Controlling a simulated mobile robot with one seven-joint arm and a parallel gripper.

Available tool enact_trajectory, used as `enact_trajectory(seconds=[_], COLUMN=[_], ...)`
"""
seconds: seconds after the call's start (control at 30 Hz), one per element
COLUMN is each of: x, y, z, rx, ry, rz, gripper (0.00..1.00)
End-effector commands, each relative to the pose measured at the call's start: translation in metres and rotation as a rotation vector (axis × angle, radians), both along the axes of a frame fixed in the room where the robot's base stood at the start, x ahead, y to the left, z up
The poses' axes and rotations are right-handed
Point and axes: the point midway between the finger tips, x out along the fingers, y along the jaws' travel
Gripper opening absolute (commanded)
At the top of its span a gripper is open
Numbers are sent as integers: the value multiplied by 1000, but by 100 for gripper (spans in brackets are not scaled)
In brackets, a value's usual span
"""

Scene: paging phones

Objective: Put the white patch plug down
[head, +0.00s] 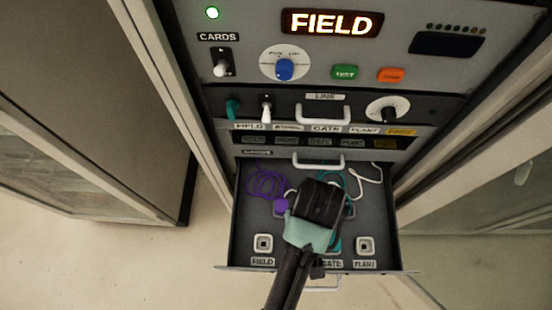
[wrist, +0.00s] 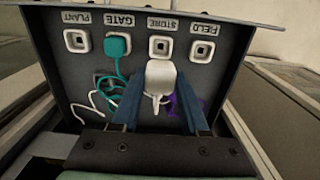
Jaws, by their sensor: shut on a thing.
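The white patch plug (wrist: 160,77) is between the two blue fingers of my gripper (wrist: 163,82) in the wrist view. The gripper is shut on it. The plug shows just below the empty STORE socket (wrist: 161,46); I cannot tell its height above the drawer floor. In the head view my gripper (head: 318,205) is over the open drawer (head: 245,225) and hides the plug. A white cord (head: 371,176) lies at the drawer's back right.
A teal plug (wrist: 117,45) sits at GATE. The PLANT (wrist: 77,40) and FIELD (wrist: 202,50) sockets are empty. A purple cord (head: 262,184) and purple plug (head: 281,205) lie left of my gripper. Teal cord (wrist: 106,88) lies below GATE. The panel above shows a lit FIELD sign (head: 332,23).

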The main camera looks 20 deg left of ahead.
Motion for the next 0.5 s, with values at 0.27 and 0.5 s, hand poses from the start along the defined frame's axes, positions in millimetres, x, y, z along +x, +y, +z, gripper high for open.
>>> enact_trajectory(seconds=[0.27,0.5], x=[-2,-1], y=[-7,-7], z=[-34,-62], rx=[0,0], ry=[5,2], rz=[-19,-18], gripper=[0,0])
